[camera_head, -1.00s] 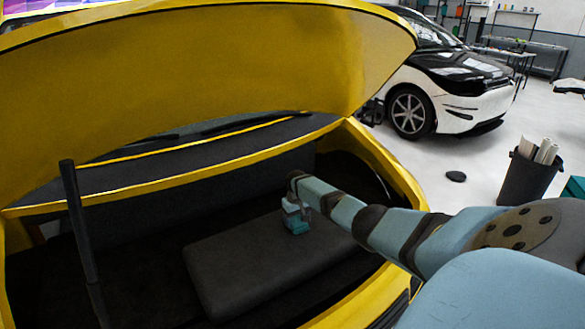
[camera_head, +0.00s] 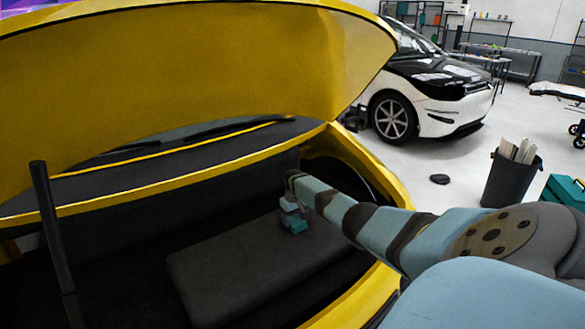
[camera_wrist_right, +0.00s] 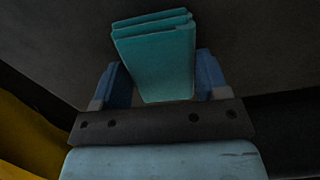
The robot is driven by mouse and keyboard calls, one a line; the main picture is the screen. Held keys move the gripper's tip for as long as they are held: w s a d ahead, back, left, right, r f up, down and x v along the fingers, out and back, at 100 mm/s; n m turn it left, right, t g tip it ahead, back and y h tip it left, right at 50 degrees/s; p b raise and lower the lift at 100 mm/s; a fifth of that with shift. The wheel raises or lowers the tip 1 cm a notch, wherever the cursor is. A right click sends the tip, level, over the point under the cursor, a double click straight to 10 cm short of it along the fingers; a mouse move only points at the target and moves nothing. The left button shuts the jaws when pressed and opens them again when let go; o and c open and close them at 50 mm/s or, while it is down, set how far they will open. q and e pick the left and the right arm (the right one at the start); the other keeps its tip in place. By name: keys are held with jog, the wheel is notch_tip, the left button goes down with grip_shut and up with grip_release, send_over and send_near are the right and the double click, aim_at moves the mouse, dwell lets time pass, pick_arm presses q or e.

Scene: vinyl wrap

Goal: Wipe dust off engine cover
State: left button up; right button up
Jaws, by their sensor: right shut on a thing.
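The engine cover (camera_head: 235,268) is a dark grey, raised rectangular block inside the yellow car's open front bay. My right gripper (camera_head: 292,212) reaches in from the right and points down at the cover's far right part. It is shut on a folded teal cloth (camera_head: 294,225), which appears to rest on the cover. In the right wrist view the cloth (camera_wrist_right: 155,60) sits between the two blue fingers of the gripper (camera_wrist_right: 158,85), over a dark surface. Dust on the cover cannot be made out. My left gripper is not in view.
The raised yellow hood (camera_head: 200,85) hangs over the bay, with a dark upright rod (camera_head: 52,235) at the left. The yellow body edge (camera_head: 375,285) runs under my right arm. A dark bin (camera_head: 510,178) with rolls and a black and white car (camera_head: 430,90) stand beyond.

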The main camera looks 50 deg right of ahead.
jog(key=shift+d, duration=0.1)
notch_tip(320, 180, up, 6)
jog(key=p, duration=0.6)
jog(key=shift+s+d+r, duration=0.1)
jog(key=shift+d, duration=0.05)
